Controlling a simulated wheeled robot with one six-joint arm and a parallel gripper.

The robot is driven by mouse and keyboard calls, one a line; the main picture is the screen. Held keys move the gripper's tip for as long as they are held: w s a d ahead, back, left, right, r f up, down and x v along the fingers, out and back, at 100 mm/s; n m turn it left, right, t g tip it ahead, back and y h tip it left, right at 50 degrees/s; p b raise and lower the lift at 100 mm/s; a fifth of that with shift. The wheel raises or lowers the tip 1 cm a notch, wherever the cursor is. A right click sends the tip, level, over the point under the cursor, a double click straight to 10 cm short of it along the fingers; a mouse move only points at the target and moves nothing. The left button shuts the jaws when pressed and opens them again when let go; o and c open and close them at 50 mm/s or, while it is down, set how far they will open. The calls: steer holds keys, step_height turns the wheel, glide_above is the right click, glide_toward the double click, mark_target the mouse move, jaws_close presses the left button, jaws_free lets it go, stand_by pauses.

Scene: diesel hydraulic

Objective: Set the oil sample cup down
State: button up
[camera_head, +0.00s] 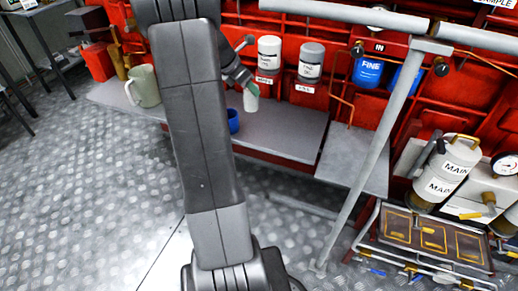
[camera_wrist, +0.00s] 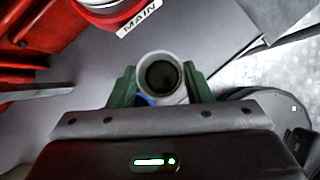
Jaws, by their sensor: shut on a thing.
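The oil sample cup (camera_wrist: 161,75) shows in the wrist view as a pale round rim with a dark inside. My gripper (camera_wrist: 160,88) is shut on it, with a green finger on each side. In the head view the small pale cup (camera_head: 251,98) hangs below the end of my arm, over the grey shelf (camera_head: 292,132). Whether its base touches the shelf is hard to tell. Part of the shelf is hidden behind my arm.
A blue cup (camera_head: 233,121) stands on the shelf beside my arm, and a pale green jug (camera_head: 143,87) stands at left. White filter (camera_head: 269,52) and grey filter (camera_head: 311,62) hang above the shelf. A grey rail post (camera_head: 375,160) crosses at right. The shelf's right part is clear.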

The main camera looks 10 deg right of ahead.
steer(key=n+b, duration=0.1)
steer(key=s+d+f+n+t+y+b, duration=0.1)
steer(key=n, duration=0.1)
steer(key=shift+s+d+t, duration=0.2)
steer(key=shift+s+t, duration=0.05)
steer(key=shift+t, duration=0.05)
steer(key=f+n+b, duration=0.1)
steer(key=f+b, duration=0.1)
steer(key=f, duration=0.1)
steer(key=s+f+n+t+y+b, duration=0.1)
steer(key=f+b, duration=0.2)
steer(key=d+f+n+b, duration=0.1)
steer(key=f+n+b, duration=0.1)
steer(key=f+b, duration=0.1)
steer(key=shift+s+f+y, duration=0.3)
steer(key=shift+f, duration=0.15)
steer(key=shift+r, duration=0.1)
steer(key=o, duration=1.4)
steer(key=shift+c, duration=0.2)
steer(key=shift+o, duration=0.2)
